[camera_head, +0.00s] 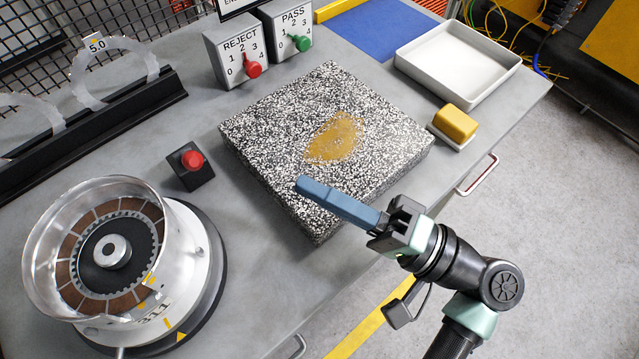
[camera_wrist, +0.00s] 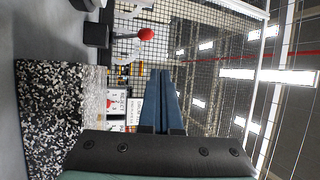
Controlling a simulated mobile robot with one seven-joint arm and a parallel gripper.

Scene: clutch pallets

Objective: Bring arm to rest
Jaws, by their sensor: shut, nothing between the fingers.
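My gripper (camera_head: 302,184) has long blue fingers that lie together with nothing between them. In the head view it reaches in from the lower right, with its fingertips over the near left part of a speckled granite block (camera_head: 270,125). The fingers point left and look raised above the block's top; the exact gap is hard to tell. In the wrist view the shut fingers (camera_wrist: 160,75) point away toward the mesh fence, and the granite block (camera_wrist: 50,130) shows at the left.
An amber patch (camera_head: 335,138) lies on the block. Around it stand a red button box (camera_head: 190,172), the REJECT box (camera_head: 225,60), the PASS box (camera_head: 285,25), a white tray (camera_head: 458,62) and a yellow block (camera_head: 456,122). A clutch in a clear ring (camera_head: 45,225) stands lower left.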

